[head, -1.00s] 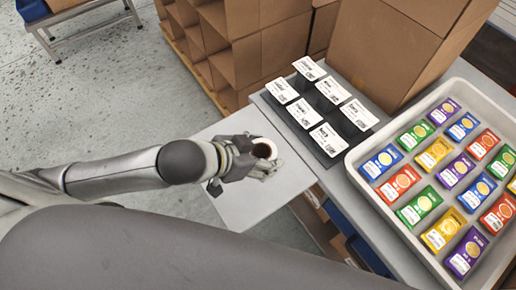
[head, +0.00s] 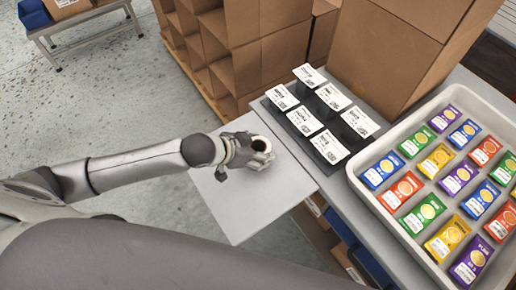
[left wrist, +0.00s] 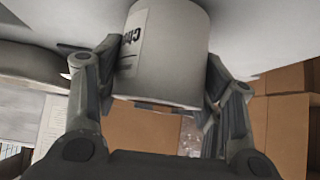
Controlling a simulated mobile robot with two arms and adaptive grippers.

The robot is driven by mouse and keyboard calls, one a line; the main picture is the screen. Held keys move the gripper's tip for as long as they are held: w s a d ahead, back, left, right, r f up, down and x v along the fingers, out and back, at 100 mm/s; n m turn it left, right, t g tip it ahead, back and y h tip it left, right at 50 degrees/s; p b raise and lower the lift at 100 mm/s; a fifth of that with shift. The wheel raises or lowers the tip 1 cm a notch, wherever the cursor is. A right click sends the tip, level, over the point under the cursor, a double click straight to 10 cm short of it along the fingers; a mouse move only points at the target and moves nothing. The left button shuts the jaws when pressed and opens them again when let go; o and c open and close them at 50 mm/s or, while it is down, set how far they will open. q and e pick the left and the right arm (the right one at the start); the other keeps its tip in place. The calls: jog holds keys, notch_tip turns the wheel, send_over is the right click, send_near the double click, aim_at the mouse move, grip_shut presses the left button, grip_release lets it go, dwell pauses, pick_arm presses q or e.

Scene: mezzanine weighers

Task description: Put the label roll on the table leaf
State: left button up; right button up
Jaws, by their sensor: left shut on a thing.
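The label roll (left wrist: 172,55) is white with a printed label on its side, and it fills the space between the fingers of my left gripper (left wrist: 160,95) in the left wrist view. In the head view the roll (head: 257,143) shows its dark core from above, and my left gripper (head: 250,152) is shut on it. The roll is over the light grey table leaf (head: 240,208), near its back part. I cannot tell whether the roll touches the leaf. My right gripper is not in view.
A grey bench right of the leaf bears a dark holder with several white cards (head: 331,96) and a pale tray (head: 404,228) of colourful packets. A large cardboard box (head: 385,50) stands behind them. Cardboard shelving (head: 225,45) stands behind the leaf. The leaf's front is bare.

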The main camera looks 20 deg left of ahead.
pick_arm(q)
jog(key=shift+f, duration=0.15)
jog(key=o, duration=1.1)
jog(key=shift+b+v, duration=0.65)
jog(key=shift+v, duration=5.4)
